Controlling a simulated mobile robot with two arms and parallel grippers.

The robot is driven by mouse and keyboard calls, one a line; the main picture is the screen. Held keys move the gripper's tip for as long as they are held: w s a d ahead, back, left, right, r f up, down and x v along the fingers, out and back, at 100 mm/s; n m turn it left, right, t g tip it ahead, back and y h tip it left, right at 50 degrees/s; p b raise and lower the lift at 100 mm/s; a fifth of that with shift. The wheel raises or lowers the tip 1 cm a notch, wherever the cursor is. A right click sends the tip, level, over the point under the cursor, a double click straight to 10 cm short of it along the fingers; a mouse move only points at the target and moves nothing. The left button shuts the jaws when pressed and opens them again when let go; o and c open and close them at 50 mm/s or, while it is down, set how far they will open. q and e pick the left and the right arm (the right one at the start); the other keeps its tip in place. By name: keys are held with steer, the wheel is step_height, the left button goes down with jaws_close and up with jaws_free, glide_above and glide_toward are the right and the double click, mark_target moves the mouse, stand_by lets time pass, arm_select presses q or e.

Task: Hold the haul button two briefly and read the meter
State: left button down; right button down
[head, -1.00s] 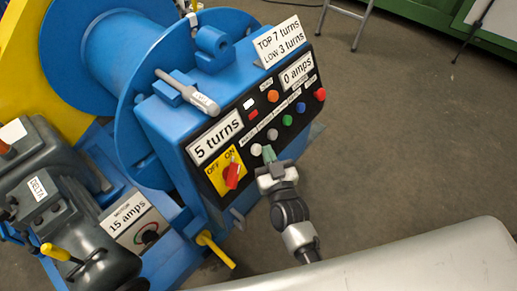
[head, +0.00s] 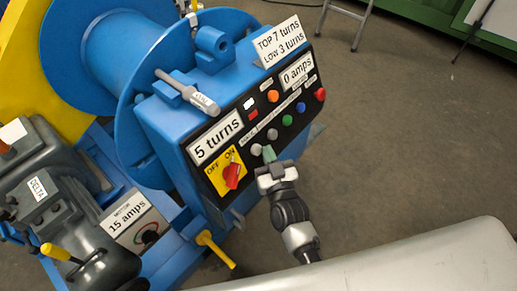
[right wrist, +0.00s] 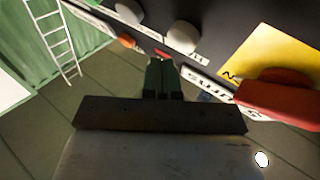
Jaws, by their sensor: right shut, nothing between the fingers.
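The blue machine's black control panel (head: 262,122) carries a row of round buttons: a pale one (head: 257,150), a grey one (head: 272,135), a green one (head: 287,120), a blue one (head: 301,107) and a red one (head: 320,95). Their labels are too small to read, so I cannot tell which is haul button two. The meter (head: 297,71) reads 0 amps. My right gripper (head: 268,153) is shut and empty, its green tips beside the pale button. In the right wrist view the tips (right wrist: 161,76) appear just short of a pale button (right wrist: 184,38); contact is unclear. My left gripper is not in view.
A red rotary switch (head: 232,175) on a yellow OFF/ON plate sits left of the gripper. A display (head: 214,137) reads 5 turns; a motor plate (head: 128,212) reads 15 amps. A grey-handled tool (head: 188,92) lies above the panel.

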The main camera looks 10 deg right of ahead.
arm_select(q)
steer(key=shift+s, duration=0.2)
arm_select(e)
steer(key=shift+w+a, duration=0.1)
steer(key=shift+w, duration=0.05)
steer(key=shift+w+a+f, duration=0.15)
steer(key=shift+f, duration=0.05)
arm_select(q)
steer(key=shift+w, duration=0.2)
arm_select(e)
steer(key=shift+w+a+f, duration=0.1)
steer(key=shift+w, duration=0.05)
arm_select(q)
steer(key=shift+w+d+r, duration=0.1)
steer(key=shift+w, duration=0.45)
arm_select(e)
steer(key=shift+w+a+f, duration=0.1)
steer(key=shift+w, duration=0.05)
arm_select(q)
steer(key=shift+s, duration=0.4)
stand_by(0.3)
